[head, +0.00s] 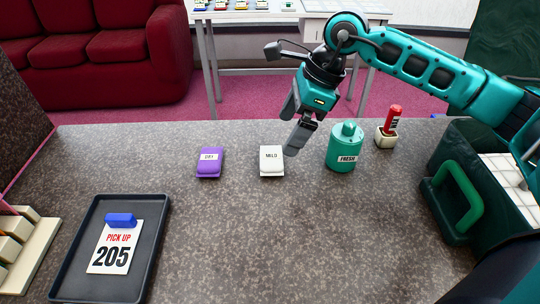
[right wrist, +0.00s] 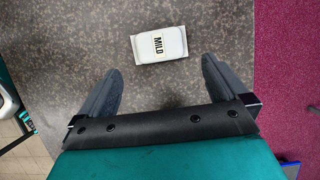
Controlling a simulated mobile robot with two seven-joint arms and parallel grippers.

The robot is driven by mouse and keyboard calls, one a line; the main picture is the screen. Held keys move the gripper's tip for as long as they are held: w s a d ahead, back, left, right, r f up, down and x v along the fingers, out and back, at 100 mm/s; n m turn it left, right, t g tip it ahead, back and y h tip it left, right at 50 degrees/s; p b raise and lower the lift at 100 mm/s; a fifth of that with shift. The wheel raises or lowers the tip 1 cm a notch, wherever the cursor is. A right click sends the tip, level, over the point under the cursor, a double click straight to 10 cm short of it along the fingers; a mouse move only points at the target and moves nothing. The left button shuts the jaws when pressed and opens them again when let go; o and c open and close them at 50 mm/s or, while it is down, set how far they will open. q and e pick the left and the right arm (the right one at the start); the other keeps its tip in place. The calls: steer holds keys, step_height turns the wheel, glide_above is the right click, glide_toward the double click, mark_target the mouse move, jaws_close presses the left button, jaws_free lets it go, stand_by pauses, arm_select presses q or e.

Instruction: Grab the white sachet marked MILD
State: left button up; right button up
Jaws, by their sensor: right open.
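The white sachet (head: 272,161) marked MILD lies on the speckled counter, between a purple sachet and a green canister. In the right wrist view the white sachet (right wrist: 159,46) lies ahead of the fingers, near the counter edge, its label reading sideways. My right gripper (head: 296,131) is above the counter, just up and to the right of the sachet in the head view. Its two fingers (right wrist: 160,82) are apart, with nothing between them. The sachet is not touched as far as I can see. My left gripper is not in view.
A purple sachet (head: 210,162) is left of the white one. A green FRESH canister (head: 345,150) and a red-handled stamp (head: 391,122) stand to the right. A dark tray (head: 68,262) with a pick-up card is front left; a green case (head: 458,205) is right. The front middle counter is clear.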

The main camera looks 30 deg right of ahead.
mark_target(272, 156)
steer(key=p+x, duration=0.1)
steer(key=x, duration=0.6)
steer(key=shift+a+f, duration=0.3)
steer(key=c, duration=1)
